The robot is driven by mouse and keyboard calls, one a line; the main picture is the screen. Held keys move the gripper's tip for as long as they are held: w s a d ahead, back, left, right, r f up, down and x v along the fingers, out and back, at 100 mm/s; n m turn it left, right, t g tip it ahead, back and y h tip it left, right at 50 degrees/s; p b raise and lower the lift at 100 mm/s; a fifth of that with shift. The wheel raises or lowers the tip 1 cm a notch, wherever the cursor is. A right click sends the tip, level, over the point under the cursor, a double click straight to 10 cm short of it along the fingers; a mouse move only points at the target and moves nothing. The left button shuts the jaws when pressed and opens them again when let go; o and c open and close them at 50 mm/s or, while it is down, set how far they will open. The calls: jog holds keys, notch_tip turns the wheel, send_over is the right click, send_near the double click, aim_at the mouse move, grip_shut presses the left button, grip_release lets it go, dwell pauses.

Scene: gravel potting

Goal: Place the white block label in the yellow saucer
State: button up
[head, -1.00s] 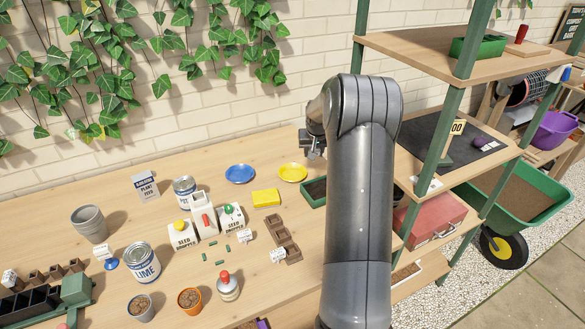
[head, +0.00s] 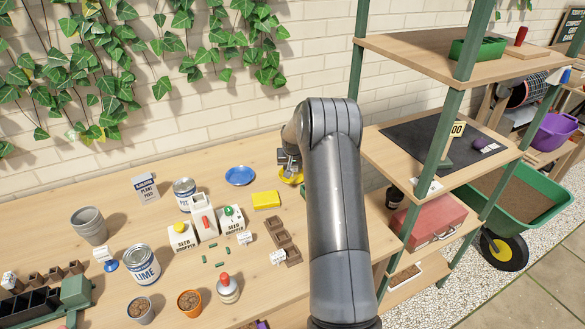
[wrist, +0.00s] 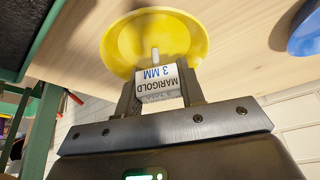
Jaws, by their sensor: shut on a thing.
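In the wrist view the white block label (wrist: 160,86), printed "MARIGOLD 3 MM", is clamped between the two fingers of my gripper (wrist: 158,79). A small white peg sticks up from the block toward the saucer. The yellow saucer (wrist: 185,38) lies just beyond the fingertips, and the label overlaps its near rim in the picture. I cannot tell whether they touch. In the head view my gripper (head: 289,168) is over the yellow saucer (head: 291,180), hiding part of it. The held label cannot be made out there.
A blue saucer (head: 240,176) and a yellow sponge-like block (head: 266,200) are left of the yellow saucer. Seed shaker boxes (head: 205,218), brown tray pots (head: 284,238) and other white labels (head: 245,238) stand nearer. Green-posted shelving (head: 440,160) rises at right.

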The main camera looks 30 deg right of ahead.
jog(key=shift+f, duration=0.15)
jog(key=o, duration=0.7)
jog(key=s+a+r, duration=0.3)
jog(key=s+r, duration=0.1)
jog(key=r, duration=0.3)
jog(key=s+a+r+n, duration=0.1)
jog(key=s+a+r, duration=0.3)
jog(key=r, duration=0.4)
jog(key=s+a+r, duration=0.3)
jog(key=s+r, duration=0.1)
jog(key=r, duration=0.3)
jog(key=s+a+r+n, duration=0.1)
jog(key=s+a+r, duration=0.55)
jog(key=s, duration=0.45)
jog(key=s+a+n+y, duration=0.1)
jog(key=s+a, duration=0.3)
jog(key=s, duration=0.7)
jog(key=s+a+f+n+t, duration=0.1)
jog(key=s+a, duration=0.3)
jog(key=s, duration=0.8)
jog(key=shift+s+a+n+y, duration=0.15)
jog(key=shift+a+n+y, duration=0.15)
jog(key=shift+a+y, duration=0.1)
